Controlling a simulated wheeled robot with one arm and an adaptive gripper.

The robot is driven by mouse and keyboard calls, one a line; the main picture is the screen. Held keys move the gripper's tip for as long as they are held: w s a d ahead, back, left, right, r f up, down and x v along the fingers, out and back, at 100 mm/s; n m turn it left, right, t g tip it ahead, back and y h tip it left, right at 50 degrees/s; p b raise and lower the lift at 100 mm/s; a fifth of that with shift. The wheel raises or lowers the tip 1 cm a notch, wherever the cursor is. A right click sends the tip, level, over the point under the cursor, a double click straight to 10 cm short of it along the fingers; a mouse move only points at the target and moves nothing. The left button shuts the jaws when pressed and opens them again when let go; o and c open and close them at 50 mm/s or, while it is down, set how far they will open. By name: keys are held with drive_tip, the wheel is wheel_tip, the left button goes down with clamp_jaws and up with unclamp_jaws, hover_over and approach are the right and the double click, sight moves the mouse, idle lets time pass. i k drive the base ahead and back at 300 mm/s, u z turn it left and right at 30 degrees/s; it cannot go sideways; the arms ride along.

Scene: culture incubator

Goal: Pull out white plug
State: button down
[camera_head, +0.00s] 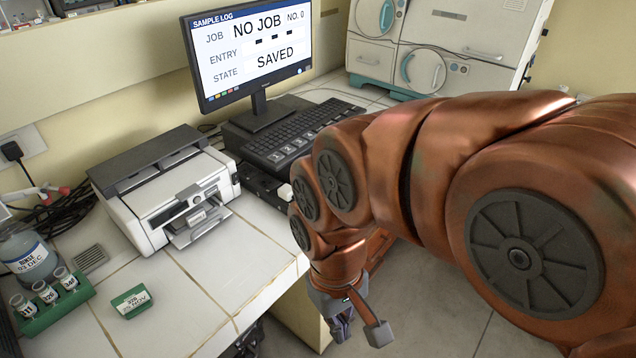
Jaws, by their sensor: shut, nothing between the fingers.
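I cannot make out a white plug in this view. A white wall socket plate (31,143) is at the far left, with a black plug (12,151) in it and a dark cable running down from it. My gripper (342,330) hangs low in the bottom middle, pointing down beside the bench's right edge. It is shut and empty, far from the socket. My copper arm covers much of the right side and hides what lies behind it.
A white printer (165,195) stands on the tiled bench (195,290). Behind it are a monitor (250,50) and a keyboard (290,130). A green vial rack (50,305), a small green block (132,302) and a bottle (28,258) are at left. White incubators (445,40) stand at the back.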

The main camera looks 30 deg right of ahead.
sight(287, 192)
drive_tip(key=z, duration=0.3)
drive_tip(key=k, duration=0.5)
drive_tip(key=z, duration=1.35)
drive_tip(key=i, duration=2.35)
drive_tip(key=u, duration=0.85)
